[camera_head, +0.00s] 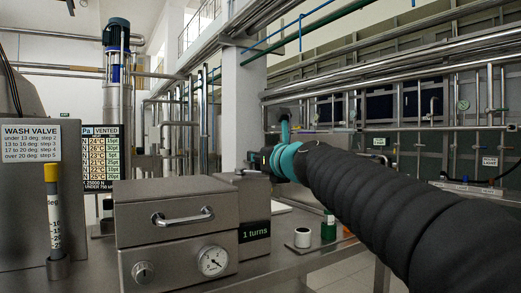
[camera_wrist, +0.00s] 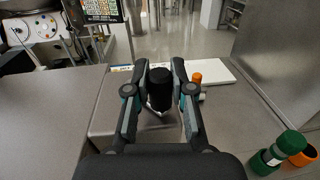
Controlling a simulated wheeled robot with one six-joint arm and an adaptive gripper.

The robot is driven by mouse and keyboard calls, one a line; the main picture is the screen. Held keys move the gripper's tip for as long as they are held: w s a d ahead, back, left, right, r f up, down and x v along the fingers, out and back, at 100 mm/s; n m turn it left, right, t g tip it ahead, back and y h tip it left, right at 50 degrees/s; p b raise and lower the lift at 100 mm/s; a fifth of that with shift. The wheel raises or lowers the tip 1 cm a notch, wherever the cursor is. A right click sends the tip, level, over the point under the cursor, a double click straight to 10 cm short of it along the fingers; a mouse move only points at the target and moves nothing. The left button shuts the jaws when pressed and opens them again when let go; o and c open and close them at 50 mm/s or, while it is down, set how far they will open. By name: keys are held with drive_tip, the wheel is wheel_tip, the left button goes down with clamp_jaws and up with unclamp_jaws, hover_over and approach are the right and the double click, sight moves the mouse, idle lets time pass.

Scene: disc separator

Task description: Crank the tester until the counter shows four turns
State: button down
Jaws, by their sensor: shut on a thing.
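The tester is a grey metal box (camera_head: 165,232) with a top handle, a round dial and a knob on its front. Its counter (camera_head: 255,231), on the right-hand section, reads "1 turns". In the wrist view, my gripper (camera_wrist: 160,72) is shut on a black cylindrical crank knob (camera_wrist: 160,90), with one finger on each side of it. The crank arm below the knob is mostly hidden by the knob and fingers. In the head view, my dark arm comes in from the right and its end is behind the tester's right section, where the fingers are hard to make out.
A white container (camera_head: 302,238) and a green one (camera_head: 328,229) stand on the bench right of the tester. A wash valve sign (camera_head: 31,142) and a yellow-capped tube (camera_head: 53,205) are at the left. A display screen (camera_head: 101,157) stands behind.

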drive_tip(key=shift+h, duration=0.3)
drive_tip(key=c, duration=1)
unclamp_jaws()
drive_tip(key=shift+s, duration=0.1)
drive_tip(key=v, duration=1.2)
drive_tip(key=shift+f, duration=0.2)
